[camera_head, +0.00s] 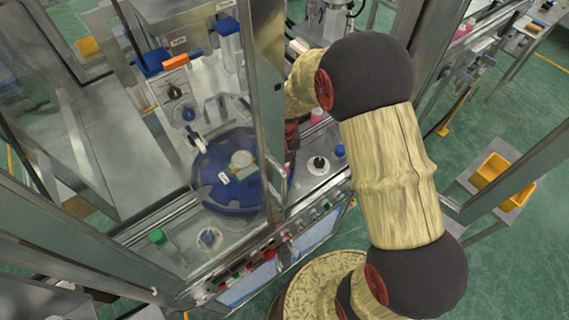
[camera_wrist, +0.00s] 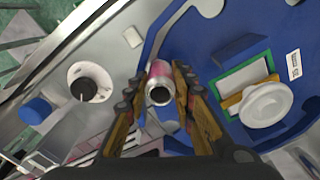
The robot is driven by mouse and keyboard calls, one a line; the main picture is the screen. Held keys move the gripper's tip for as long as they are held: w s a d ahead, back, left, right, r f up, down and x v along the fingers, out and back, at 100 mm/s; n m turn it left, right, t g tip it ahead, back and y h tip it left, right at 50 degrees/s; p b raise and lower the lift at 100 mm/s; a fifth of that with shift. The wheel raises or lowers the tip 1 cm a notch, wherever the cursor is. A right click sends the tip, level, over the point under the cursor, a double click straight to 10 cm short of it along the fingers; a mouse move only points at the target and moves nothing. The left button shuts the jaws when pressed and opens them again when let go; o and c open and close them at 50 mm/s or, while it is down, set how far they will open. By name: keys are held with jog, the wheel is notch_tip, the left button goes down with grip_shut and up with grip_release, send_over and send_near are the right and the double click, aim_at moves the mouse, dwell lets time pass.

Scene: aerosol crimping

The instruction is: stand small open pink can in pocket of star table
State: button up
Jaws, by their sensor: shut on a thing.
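The small open pink can (camera_wrist: 159,73) is between the fingers of my gripper (camera_wrist: 160,98) in the wrist view. My gripper is shut on it, and its dark open mouth faces the camera. The blue star table (camera_wrist: 205,62) lies behind and to the right of the can. I cannot tell whether the can touches the table or sits in a pocket. In the head view the star table (camera_head: 212,196) is a round blue disc left of my arm. A metal post hides part of it, and my gripper and the held can are mostly hidden there.
A white round piece (camera_wrist: 266,104) sits by a green-framed block on the star table. A black knob (camera_wrist: 84,90) and a blue button (camera_wrist: 35,109) are on the metal bench to the left. A metal post (camera_head: 270,110) stands close to my arm. Yellow bins (camera_head: 490,170) are at right.

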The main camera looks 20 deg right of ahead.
jog(key=shift+f+b, duration=0.3)
jog(key=shift+f, duration=0.25)
jog(key=o, duration=0.9)
jog(key=shift+o, duration=0.5)
notch_tip(320, 180, up, 12)
jog(key=shift+r, duration=0.1)
dwell(0.3)
